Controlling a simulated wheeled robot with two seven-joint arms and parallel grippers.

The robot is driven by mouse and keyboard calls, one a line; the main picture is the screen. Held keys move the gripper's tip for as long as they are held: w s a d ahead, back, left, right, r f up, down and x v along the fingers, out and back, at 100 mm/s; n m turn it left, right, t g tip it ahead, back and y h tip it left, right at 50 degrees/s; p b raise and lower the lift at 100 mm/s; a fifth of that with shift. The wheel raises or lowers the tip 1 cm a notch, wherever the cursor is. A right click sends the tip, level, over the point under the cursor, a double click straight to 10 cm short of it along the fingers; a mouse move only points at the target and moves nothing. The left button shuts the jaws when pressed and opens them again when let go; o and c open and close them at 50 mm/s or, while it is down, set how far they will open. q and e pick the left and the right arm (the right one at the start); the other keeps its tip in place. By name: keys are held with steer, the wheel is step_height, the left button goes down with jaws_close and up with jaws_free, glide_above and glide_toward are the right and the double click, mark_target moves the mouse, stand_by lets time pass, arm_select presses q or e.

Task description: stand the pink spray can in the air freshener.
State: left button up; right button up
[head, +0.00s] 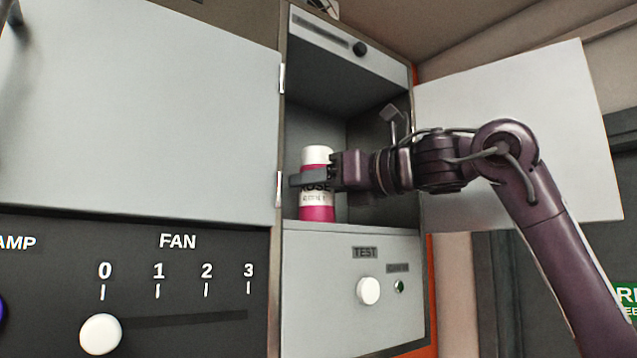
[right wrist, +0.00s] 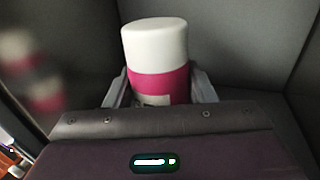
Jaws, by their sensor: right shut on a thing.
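The pink spray can (head: 317,208) has a white cap and a white label band. It stands upright inside the open air freshener cabinet (head: 356,240), near its front left. My right gripper (head: 310,179) reaches in from the right and is shut on the can around its upper half. The right wrist view shows the can (right wrist: 158,84) between the two fingers, with the cabinet's grey walls behind. The can's base is at the level of the compartment floor; I cannot tell whether it touches. My left gripper is not in view.
The cabinet door (head: 520,110) is swung open to the right, behind my right arm. A small lever (head: 392,116) is inside at the back right. Below are a TEST knob (head: 368,290) and a small green light (head: 399,287). A FAN slider panel (head: 170,285) is at lower left.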

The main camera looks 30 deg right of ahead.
steer(key=o, duration=0.8)
steer(key=shift+f, duration=0.1)
steer(key=o, duration=0.3)
steer(key=shift+w+d, duration=0.1)
steer(key=shift+d, duration=0.05)
steer(key=shift+s, duration=0.25)
steer(key=b+v, duration=0.1)
steer(key=v, duration=0.4)
steer(key=b+v, duration=0.2)
steer(key=v, duration=0.4)
steer(key=shift+s+d+r, duration=0.1)
steer(key=shift+s+r, duration=0.1)
steer(key=shift+s, duration=0.15)
